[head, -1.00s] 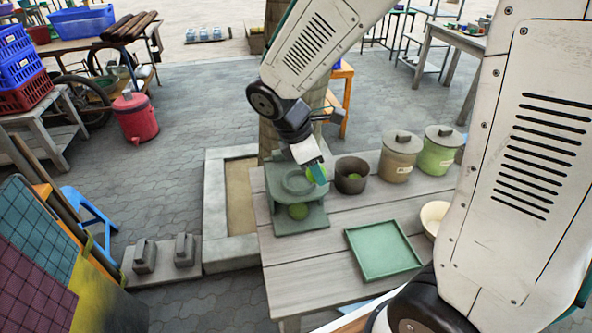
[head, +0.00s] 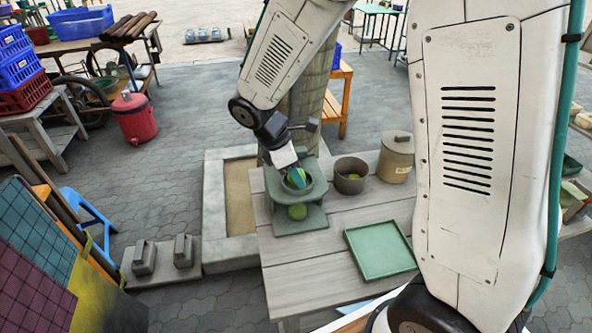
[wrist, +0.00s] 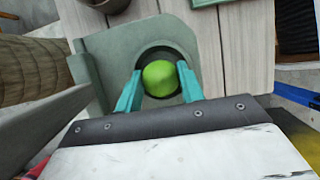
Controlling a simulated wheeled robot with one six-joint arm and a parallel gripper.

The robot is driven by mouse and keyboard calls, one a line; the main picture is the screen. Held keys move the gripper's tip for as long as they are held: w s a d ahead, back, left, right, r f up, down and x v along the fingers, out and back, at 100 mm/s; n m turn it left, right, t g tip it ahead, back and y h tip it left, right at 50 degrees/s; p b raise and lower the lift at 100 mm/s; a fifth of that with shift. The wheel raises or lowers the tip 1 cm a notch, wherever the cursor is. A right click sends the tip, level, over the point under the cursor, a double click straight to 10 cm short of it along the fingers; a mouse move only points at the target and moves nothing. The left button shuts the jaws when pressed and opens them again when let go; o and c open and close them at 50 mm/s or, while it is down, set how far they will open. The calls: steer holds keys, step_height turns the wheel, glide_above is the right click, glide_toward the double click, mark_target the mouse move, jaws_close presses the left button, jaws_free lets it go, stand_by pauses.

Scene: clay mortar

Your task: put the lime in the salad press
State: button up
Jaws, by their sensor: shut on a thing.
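The salad press (head: 313,190) is a grey-green stand with a round cup on top, near the left end of the wooden table. A green ball shape (head: 297,212) shows on its lower part. My gripper (wrist: 158,85) has teal fingers shut on the lime (wrist: 160,78), a bright green ball. In the wrist view the lime lies over the dark round opening of the press (wrist: 110,45), within its outline. In the head view my gripper (head: 298,178) is at the cup, with the fingertips at or inside its rim. How deep the lime sits is hard to tell.
A green square tray (head: 380,250) lies in front on the table (head: 300,262). A thick post rises behind the press.

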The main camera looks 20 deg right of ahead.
steer(key=o, duration=0.8)
steer(key=shift+f, duration=0.1)
steer(key=v, duration=1.2)
steer(key=shift+d, duration=0.1)
